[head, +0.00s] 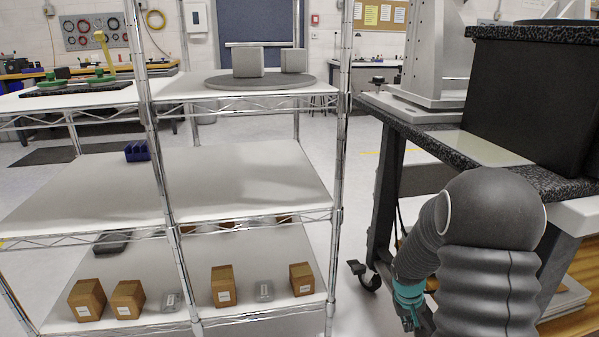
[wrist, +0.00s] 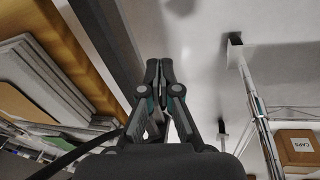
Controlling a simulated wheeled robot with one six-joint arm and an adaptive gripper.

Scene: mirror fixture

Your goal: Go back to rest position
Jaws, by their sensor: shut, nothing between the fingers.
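My gripper (wrist: 159,72) is in the middle of the wrist view, its two dark fingers together with nothing between them. In the head view my arm hangs at the lower right, folded downward, and the teal part above my gripper (head: 410,318) shows near the bottom edge. The fingertips are hard to make out there. My gripper is low, between the wire shelf rack (head: 338,200) on the left and the dark workbench (head: 385,180) on the right.
Brown boxes (head: 222,286) and small clear packs stand on the rack's bottom shelf. Two grey blocks (head: 248,62) stand on a round grey plate (head: 262,82) on its top shelf. The bench leg is close beside my arm. Stacked panels (wrist: 45,80) show left in the wrist view.

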